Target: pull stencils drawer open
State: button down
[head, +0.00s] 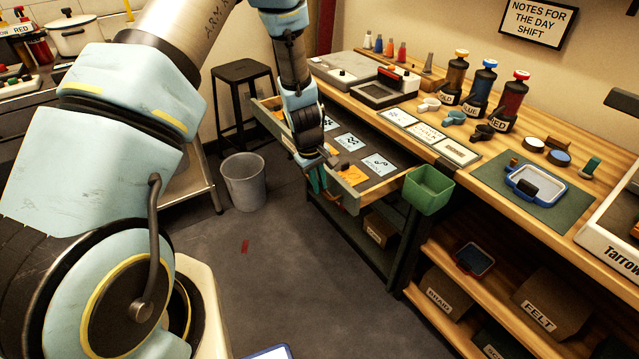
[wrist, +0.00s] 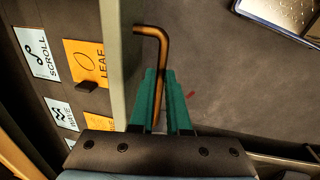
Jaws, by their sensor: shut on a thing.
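The stencils drawer (head: 378,193) under the wooden worktop is pulled out, and its inside shows in the head view. White stencil cards (head: 347,142) and orange ones lie in it. In the wrist view a card marked SCROLL (wrist: 37,55) and an orange card marked LEAF (wrist: 86,62) lie behind the drawer's front panel (wrist: 117,55). A copper-coloured bar handle (wrist: 152,31) stands off that panel. My gripper (wrist: 165,75), with green fingers, is shut on the handle. In the head view my gripper (head: 319,181) is at the drawer's front, partly hidden by my wrist.
A green bin (head: 429,189) hangs at the worktop edge, close by the drawer's right end. A grey waste bin (head: 245,181) and a black stool (head: 240,75) stand beyond the drawer. The floor (head: 290,270) before the drawer is mostly clear.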

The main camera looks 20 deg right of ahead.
jog(key=c, duration=1.2)
grip_release()
jog(key=shift+o, duration=0.2)
jog(key=shift+r, duration=0.1)
notch_tip(320, 180, up, 10)
jog(key=a+b, duration=0.1)
jog(key=a, duration=0.1)
jog(key=shift+s+r, duration=0.2)
jog(key=shift+r, duration=0.05)
jog(key=s+a+r+m, duration=0.1)
jog(key=a+r, duration=0.3)
jog(key=a, duration=0.6)
jog(key=s+a+r+m+y, duration=0.1)
jog(key=s+a+r, duration=0.3)
jog(key=a, duration=0.6)
jog(key=s+a+r+m+t+y, duration=0.1)
jog(key=a+r, duration=0.3)
jog(key=a, duration=0.6)
jog(key=shift+s, duration=0.7)
